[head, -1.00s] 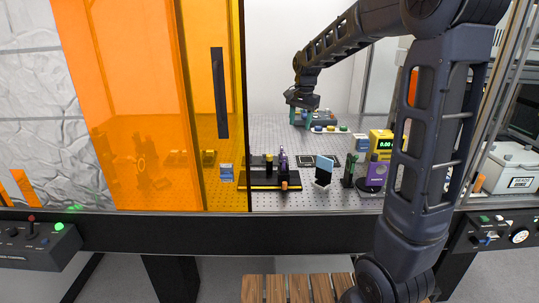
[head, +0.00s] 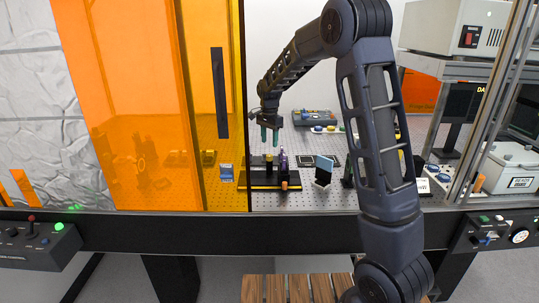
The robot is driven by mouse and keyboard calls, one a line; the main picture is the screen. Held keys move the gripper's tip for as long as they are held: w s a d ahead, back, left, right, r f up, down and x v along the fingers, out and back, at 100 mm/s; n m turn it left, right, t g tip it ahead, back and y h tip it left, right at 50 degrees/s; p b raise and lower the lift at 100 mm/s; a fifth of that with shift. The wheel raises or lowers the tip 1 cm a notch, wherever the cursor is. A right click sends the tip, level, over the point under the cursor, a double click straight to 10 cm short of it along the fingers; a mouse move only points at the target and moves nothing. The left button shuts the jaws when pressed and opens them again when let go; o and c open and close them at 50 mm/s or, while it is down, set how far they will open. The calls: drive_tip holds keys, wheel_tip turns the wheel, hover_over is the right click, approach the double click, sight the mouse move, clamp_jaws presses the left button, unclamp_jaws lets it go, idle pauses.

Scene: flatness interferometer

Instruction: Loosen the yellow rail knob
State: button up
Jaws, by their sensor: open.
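A black rail (head: 258,187) with a yellow stripe along its front lies on the perforated optical table. A small dark post with a yellow top (head: 268,158), which looks like the yellow knob, stands on it. A purple-topped post (head: 283,160) is just to its right, and an orange-brown knob (head: 284,186) is at the rail's front.
An orange see-through panel (head: 130,100) covers the left of the bench. A blue-faced block (head: 324,170) stands right of the rail, and a grey box with coloured buttons (head: 314,118) is behind. A small blue card (head: 226,172) stands left.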

sight(269, 155)
wheel_tip(269, 155, down, 7)
drive_tip(key=shift+f, duration=0.1)
idle(0.3)
drive_tip(key=c, duration=1)
